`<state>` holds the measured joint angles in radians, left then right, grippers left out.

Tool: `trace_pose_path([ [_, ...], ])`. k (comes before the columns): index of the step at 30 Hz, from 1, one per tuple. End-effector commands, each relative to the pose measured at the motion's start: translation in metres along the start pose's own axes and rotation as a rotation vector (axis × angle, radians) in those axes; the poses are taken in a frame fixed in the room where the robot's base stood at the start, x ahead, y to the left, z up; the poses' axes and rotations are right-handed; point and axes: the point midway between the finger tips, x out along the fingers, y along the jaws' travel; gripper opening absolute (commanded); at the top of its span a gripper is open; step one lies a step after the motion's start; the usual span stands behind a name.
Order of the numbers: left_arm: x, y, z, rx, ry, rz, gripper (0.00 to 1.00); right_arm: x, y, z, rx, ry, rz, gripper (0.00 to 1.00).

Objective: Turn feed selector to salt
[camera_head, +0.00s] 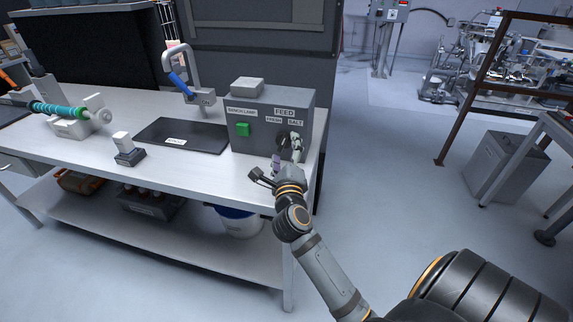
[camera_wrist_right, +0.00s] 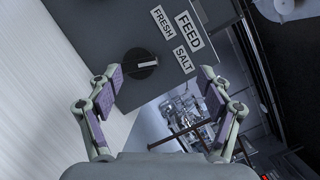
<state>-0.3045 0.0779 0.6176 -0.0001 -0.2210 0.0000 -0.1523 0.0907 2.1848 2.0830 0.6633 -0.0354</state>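The grey control box (camera_head: 270,112) stands on the bench at the right end, with FEED, FRESH and SALT labels on its front. The black feed selector knob (camera_wrist_right: 141,63) shows in the right wrist view. Its white pointer mark points right in that picture, roughly toward the SALT label (camera_wrist_right: 183,60); the FRESH label (camera_wrist_right: 162,20) is above it. My right gripper (camera_head: 285,156) is in front of the box's lower right in the head view and largely hides the knob there. In the right wrist view my gripper (camera_wrist_right: 161,76) is open and empty, the knob apart from both fingers. My left gripper is not in view.
A green button (camera_head: 243,130) is on the box's left under the bench lamp label. A black mat (camera_head: 182,136), a small white-topped switch (camera_head: 125,149) and a blue-handled lever (camera_head: 179,83) are to the left. The bench's right edge is close to my right gripper.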

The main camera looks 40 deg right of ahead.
Motion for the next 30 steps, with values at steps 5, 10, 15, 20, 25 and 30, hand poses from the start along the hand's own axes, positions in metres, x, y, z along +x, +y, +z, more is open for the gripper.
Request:
trace_pose_path([
  [5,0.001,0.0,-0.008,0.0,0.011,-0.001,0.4,-0.015,0.003,-0.002,0.002,0.002,0.003,0.79],
  [10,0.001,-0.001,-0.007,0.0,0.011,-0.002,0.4,-0.029,0.004,-0.003,0.002,0.003,0.003,0.79],
  [15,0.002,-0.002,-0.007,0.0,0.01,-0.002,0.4,-0.043,0.005,-0.003,0.004,0.002,0.004,0.79],
  [20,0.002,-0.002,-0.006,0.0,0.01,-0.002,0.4,-0.049,0.005,-0.003,0.002,0.001,0.002,0.79],
  [25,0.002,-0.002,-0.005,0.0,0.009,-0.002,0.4,-0.049,0.005,-0.003,0.001,0.001,0.002,0.79],
  [30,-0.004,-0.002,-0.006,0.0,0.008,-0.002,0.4,-0.048,0.003,-0.002,-0.001,0.001,0.003,0.79],
])
